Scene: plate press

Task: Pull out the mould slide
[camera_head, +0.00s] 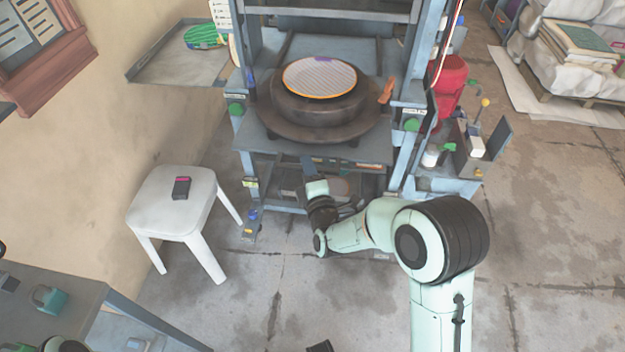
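The mould slide (262,148) is a flat grey-blue plate at the front of the press. A dark round mould (318,108) stands on it, topped by a pale patterned disc (319,77) with an orange rim. My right arm reaches in from the lower right. My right gripper (308,168) is at the slide's front edge, near its middle, pointing toward the press. Its fingers are small and partly hidden, so I cannot tell whether they touch or hold anything there. My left gripper does not show clearly.
The blue-grey press frame (397,150) stands on both sides of the slide. A white stool (170,205) with a small dark object (181,187) is at the left. A side cart (450,180) and a red container (450,85) are right of the press. The floor in front is mostly clear.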

